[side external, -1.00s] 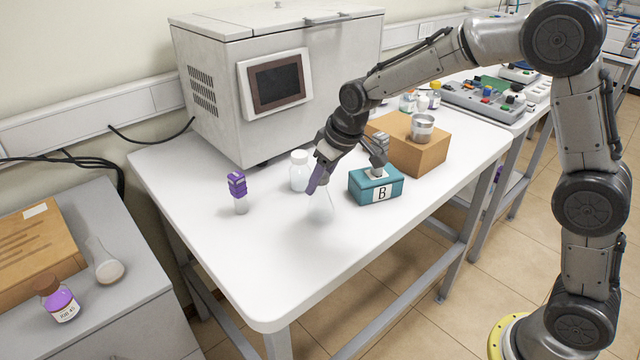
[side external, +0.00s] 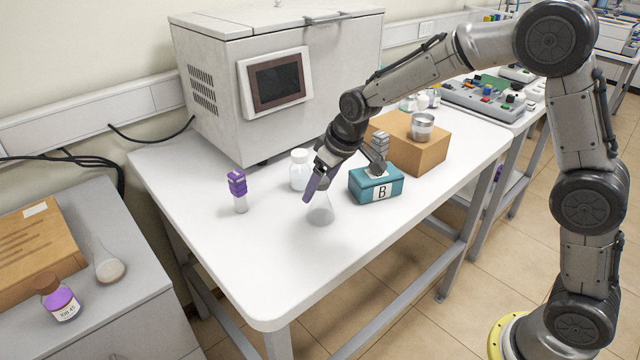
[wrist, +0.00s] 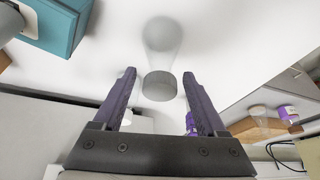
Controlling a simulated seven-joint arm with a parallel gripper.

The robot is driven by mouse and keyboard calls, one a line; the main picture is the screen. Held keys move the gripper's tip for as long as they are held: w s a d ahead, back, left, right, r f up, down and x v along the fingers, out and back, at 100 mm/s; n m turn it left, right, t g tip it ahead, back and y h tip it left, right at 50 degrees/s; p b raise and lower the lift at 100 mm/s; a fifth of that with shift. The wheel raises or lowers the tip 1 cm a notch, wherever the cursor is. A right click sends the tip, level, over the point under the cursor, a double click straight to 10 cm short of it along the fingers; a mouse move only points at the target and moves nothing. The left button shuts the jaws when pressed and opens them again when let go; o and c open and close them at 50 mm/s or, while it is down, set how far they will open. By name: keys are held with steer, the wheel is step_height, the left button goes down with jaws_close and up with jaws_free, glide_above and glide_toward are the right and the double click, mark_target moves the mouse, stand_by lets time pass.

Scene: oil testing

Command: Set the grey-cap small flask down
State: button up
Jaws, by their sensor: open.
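The grey-cap small flask (side external: 320,209) is clear and stands on the white table, in front of the teal box marked B. In the wrist view its grey cap (wrist: 160,87) lies between the fingertips, with the clear body beyond it. My gripper (wrist: 159,77) has purple fingers and is open, with a visible gap on each side of the cap. In the side view my gripper (side external: 313,187) is tilted down at the top of the flask, and the fingers hide its cap.
A white bottle (side external: 300,171) stands just behind my gripper. A purple-topped vial (side external: 239,192) stands to the left. A cardboard box (side external: 412,152) carries a metal cup. The table front is clear.

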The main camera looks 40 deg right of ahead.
steer(key=a+v, duration=0.1)
steer(key=v, duration=1.1)
steer(key=s+d+r, duration=0.3)
steer(key=s, duration=0.5)
steer(key=s+d+f+m, duration=0.1)
steer(key=s+f, duration=0.1)
steer(key=s, duration=0.8)
steer(key=s+d+f+m+t, duration=0.1)
steer(key=s+d+f, duration=0.1)
steer(key=s, duration=0.8)
steer(key=shift+h, duration=0.4)
